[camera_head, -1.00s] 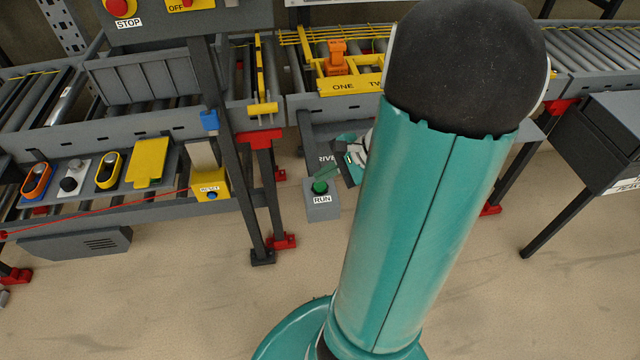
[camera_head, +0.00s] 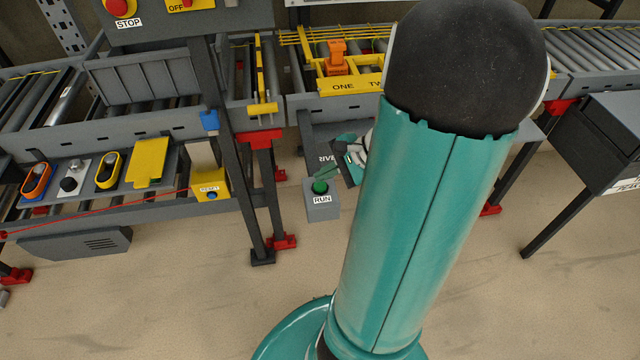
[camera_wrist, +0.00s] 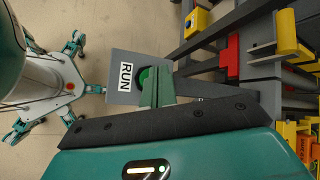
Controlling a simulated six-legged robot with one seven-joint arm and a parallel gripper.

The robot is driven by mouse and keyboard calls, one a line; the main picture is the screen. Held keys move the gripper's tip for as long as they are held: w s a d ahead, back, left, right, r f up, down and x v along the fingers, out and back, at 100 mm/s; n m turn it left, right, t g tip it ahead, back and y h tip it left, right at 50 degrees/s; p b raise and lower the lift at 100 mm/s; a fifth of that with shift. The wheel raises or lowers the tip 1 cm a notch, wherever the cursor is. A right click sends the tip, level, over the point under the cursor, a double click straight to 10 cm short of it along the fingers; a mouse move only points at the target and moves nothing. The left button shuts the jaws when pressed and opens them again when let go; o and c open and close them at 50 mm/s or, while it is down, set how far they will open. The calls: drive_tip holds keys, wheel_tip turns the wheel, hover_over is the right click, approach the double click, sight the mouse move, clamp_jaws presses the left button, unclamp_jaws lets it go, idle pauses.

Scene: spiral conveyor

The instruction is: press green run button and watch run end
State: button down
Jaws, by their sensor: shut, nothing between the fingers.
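The green run button (camera_head: 320,187) sits on top of a grey box labelled RUN (camera_head: 322,210) below the conveyor. In the wrist view the button (camera_wrist: 147,78) shows partly behind my shut green fingers. My gripper (camera_head: 328,175) is right at the button from above; its fingertips (camera_wrist: 155,82) overlap it, and whether they touch or push it down I cannot tell. Nothing is held. Most of my gripper's body is hidden behind my arm in the head view.
A yellow RESET box (camera_head: 210,184) and a shelf of several small devices (camera_head: 90,185) stand to the left. Dark posts with red feet (camera_head: 282,241) stand between. A red STOP button (camera_head: 121,7) is at upper left. An orange piece (camera_head: 337,57) sits on the conveyor. The front floor is clear.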

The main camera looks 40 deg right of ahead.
sight(324, 186)
drive_tip(key=shift+f, duration=0.15)
drive_tip(key=shift+f, duration=0.3)
drive_tip(key=shift+f, duration=0.4)
idle(0.9)
drive_tip(key=shift+r, duration=0.85)
drive_tip(key=shift+r, duration=0.1)
drive_tip(key=shift+r, duration=2.4)
drive_tip(key=shift+a, duration=0.1)
